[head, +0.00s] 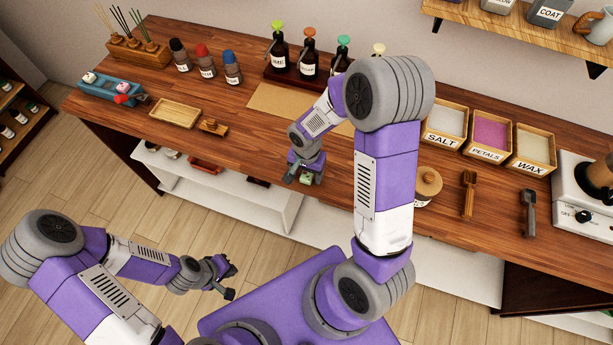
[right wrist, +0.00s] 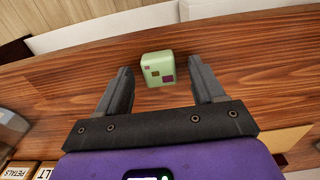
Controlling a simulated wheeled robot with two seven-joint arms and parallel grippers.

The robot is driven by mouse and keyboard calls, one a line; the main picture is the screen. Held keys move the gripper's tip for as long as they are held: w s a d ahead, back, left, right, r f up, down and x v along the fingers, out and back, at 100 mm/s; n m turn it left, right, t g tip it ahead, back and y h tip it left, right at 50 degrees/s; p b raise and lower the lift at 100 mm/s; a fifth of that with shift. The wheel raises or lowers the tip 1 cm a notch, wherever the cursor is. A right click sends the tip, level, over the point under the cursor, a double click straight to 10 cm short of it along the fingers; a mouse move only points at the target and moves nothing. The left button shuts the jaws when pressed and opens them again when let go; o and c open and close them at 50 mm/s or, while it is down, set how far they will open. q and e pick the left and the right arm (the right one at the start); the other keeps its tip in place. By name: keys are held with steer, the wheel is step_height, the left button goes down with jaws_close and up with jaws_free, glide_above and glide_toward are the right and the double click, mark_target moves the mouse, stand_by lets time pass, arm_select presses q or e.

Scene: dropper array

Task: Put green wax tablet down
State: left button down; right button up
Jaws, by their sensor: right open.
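The green wax tablet (right wrist: 158,69) is a pale green block with small dark coloured squares. In the right wrist view it sits on the wooden counter (right wrist: 60,95) near its front edge, between and slightly beyond the fingertips of my right gripper (right wrist: 160,80). The gripper is open, with a gap on each side of the tablet. In the head view the tablet (head: 305,179) is small and partly hidden by my right gripper (head: 301,172). My left gripper (head: 232,278) is open and empty, low in front of the counter.
A tan mat (head: 270,101) lies behind my right gripper. A wooden tray (head: 174,113) and a blue holder (head: 110,90) are to the left. Labelled boxes, including the wax box (head: 534,148), a lidded jar (head: 428,184) and wooden scoop (head: 468,195) stand right. Dropper bottles (head: 308,55) line the back.

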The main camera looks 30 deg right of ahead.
steer(key=shift+c, duration=0.5)
steer(key=c, duration=1.1)
